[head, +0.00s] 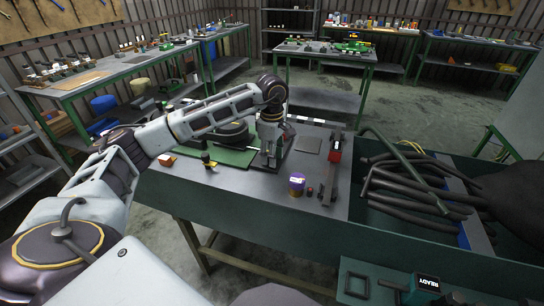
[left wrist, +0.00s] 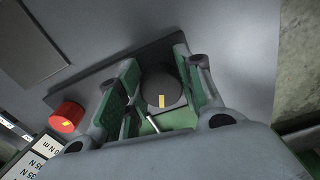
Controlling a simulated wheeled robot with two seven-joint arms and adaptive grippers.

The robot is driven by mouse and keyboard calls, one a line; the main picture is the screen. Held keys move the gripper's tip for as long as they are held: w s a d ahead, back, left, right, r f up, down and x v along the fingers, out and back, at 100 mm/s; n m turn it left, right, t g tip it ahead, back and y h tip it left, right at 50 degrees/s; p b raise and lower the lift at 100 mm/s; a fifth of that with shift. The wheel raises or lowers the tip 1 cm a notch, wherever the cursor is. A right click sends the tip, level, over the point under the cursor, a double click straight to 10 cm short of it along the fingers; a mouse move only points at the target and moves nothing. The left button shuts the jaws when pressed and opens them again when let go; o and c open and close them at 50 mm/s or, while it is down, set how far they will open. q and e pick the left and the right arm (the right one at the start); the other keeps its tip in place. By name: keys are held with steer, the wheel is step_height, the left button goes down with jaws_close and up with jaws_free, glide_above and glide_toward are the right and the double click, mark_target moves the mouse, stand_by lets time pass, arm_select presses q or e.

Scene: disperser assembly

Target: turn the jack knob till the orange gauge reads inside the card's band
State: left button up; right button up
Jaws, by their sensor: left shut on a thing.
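My left gripper (head: 268,160) points down over the metal workbench. In the left wrist view its green-padded fingers (left wrist: 160,95) are shut around a dark round knob (left wrist: 162,86) with a yellow mark on top. The knob sits on a dark base plate (left wrist: 75,88). A red round cap (left wrist: 67,116) stands to the left of the fingers. A white card or scale (left wrist: 38,160) with printed N values shows at lower left, partly cut off. I cannot make out the orange gauge or its reading. My right gripper is not in view.
A purple-and-yellow can (head: 297,184) and a red-topped tool (head: 335,150) stand to the right. A bin of dark hoses (head: 405,185) adjoins the bench.

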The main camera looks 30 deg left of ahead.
arm_select(q)
steer(key=shift+m, duration=0.8)
steer(key=shift+m+b, duration=0.35)
steer(key=shift+m, duration=0.35)
steer(key=m, duration=0.3)
steer(key=shift+a+r+b, duration=0.1)
steer(key=shift+b, duration=0.2)
steer(key=shift+m, duration=0.7)
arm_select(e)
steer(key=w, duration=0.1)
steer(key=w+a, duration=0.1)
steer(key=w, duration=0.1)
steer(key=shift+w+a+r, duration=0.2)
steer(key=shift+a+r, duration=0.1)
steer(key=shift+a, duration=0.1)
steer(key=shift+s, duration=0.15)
arm_select(q)
steer(key=o, duration=1)
steer(key=shift+s, duration=0.1)
steer(key=shift+o, duration=0.2)
